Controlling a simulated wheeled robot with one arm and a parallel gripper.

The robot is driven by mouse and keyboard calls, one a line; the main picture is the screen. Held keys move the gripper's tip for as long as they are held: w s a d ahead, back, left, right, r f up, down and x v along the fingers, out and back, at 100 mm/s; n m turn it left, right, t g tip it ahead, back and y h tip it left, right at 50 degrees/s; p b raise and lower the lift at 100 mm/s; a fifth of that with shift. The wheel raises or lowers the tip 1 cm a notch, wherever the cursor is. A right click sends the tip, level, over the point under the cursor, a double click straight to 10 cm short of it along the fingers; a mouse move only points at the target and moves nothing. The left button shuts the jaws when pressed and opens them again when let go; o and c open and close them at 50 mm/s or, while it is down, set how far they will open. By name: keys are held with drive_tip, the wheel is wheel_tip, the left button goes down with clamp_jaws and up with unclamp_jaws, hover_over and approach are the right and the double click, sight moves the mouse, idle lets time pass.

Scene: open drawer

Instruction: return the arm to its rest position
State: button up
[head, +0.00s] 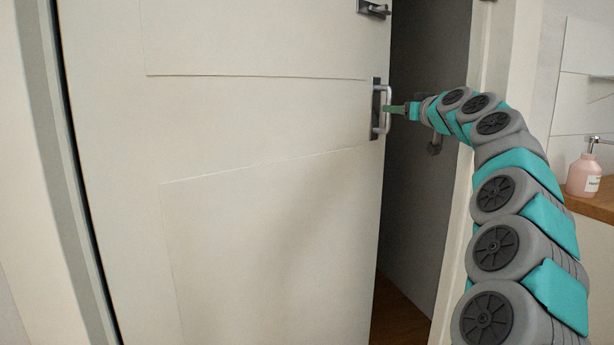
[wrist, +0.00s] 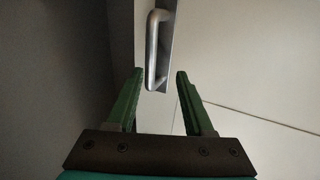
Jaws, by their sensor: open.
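My gripper (head: 392,109) is at the end of my grey and teal arm, close to the silver handle (head: 386,112) of the white door (head: 270,215). In the wrist view, the two green fingers of my gripper (wrist: 157,75) are spread apart with nothing held between them. The handle (wrist: 152,55) shows just beyond the fingertips, between them in the picture. Whether a finger touches the handle, I cannot tell. The door is ajar, with a dark gap along its right edge.
The dark gap (head: 420,220) lies between the door and the white door frame (head: 490,60). My arm reaches across the frame and this gap. At right, a pink soap bottle (head: 584,175) stands on a wooden counter (head: 598,203).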

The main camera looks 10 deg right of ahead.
drive_tip(key=s+a+f+n+g+y, duration=0.1)
drive_tip(key=s+a+f+g+y, duration=0.2)
drive_tip(key=a, duration=0.5)
drive_tip(key=s+a+f+n+g+y, duration=0.15)
drive_tip(key=s+a+f, duration=0.25)
drive_tip(key=a, duration=0.4)
drive_tip(key=s+a+f+g+h, duration=0.2)
drive_tip(key=s+a+f+g, duration=0.4)
drive_tip(key=s+a+f, duration=0.55)
drive_tip(key=s+d+f+m+g+h, duration=0.1)
drive_tip(key=s+d+f+g, duration=0.2)
drive_tip(key=s+f, duration=0.5)
drive_tip(key=s+d+f+m+g+h+p, duration=0.1)
drive_tip(key=s+f, duration=0.8)
drive_tip(key=s, duration=0.9)
drive_tip(key=s+d+f+m+g+h, duration=0.2)
drive_tip(key=s+d+f+g, duration=0.3)
drive_tip(key=s, duration=0.8)
wheel_tip(320, 180, down, 4)
drive_tip(key=shift+s+d+r+h+p, duration=0.25)
drive_tip(key=shift+s+d+h+p, duration=0.15)
drive_tip(key=shift+h, duration=0.35)
drive_tip(key=shift+m, duration=0.25)
